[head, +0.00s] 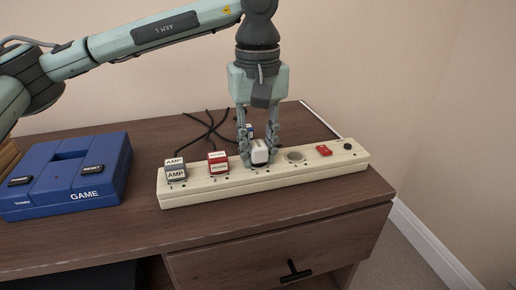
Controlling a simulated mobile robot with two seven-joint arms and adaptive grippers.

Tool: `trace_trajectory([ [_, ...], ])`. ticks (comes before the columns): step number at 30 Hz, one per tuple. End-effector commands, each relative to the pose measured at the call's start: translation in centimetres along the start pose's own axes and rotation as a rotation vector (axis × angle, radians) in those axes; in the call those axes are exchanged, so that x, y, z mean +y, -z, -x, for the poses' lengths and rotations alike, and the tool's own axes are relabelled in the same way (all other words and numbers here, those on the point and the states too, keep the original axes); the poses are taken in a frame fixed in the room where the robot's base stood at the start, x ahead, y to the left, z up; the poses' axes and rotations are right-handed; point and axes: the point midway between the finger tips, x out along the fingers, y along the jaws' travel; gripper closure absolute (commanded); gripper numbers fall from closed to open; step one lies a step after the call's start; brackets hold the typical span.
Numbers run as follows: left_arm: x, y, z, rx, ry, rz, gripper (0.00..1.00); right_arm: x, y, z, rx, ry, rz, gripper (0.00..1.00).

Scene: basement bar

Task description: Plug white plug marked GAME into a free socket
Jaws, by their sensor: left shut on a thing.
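A beige power strip (220,191) lies at a slant on the brown desk. A grey plug marked AMP (176,169) stands at position 1 and a red plug (218,163) at position 2. My left gripper (259,152) points down over the third position, shut on a white plug (260,150). The white plug is at the strip's top; whether it is seated in the socket or just above it I cannot tell. No marking on it is readable. A round empty socket (295,156) shows right of it. My right gripper is out of view.
A blue console marked GAME (85,178) sits on the desk at left. A red switch (323,150) and a black knob (347,146) are at the strip's right end. Black cables (208,128) run behind the strip. The desk's front edge is close below.

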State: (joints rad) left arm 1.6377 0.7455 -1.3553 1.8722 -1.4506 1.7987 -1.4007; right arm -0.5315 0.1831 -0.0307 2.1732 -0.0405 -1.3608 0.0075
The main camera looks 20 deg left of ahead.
Motion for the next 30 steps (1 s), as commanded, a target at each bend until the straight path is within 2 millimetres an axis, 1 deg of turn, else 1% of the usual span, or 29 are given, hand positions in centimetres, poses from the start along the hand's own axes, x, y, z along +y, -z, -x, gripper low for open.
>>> trace_trajectory([
  [1,-0.2,-0.3,-1.0,-0.012,0.015,-0.002,1.00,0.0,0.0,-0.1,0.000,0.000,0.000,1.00],
  [4,-0.2,-0.3,-1.0,-0.012,0.015,-0.002,1.00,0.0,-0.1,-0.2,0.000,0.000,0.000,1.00],
  [5,-0.2,-0.3,-1.0,-0.013,0.015,-0.003,0.74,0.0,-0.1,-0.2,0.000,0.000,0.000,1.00],
  [9,-0.2,-0.3,-1.0,-0.013,0.015,-0.003,0.57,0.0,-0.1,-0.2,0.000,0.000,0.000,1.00],
  [11,-0.2,-0.4,-1.0,-0.014,0.015,-0.004,0.51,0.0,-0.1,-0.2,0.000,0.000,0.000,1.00],
  [25,-0.2,-0.3,-0.7,-0.010,0.013,-0.004,0.51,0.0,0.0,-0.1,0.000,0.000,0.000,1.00],
  [28,-0.1,-0.2,0.0,-0.008,0.011,-0.003,0.51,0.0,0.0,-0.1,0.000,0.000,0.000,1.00],
  [30,0.0,-0.2,0.9,-0.007,0.008,-0.002,0.51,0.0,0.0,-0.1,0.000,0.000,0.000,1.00],
])
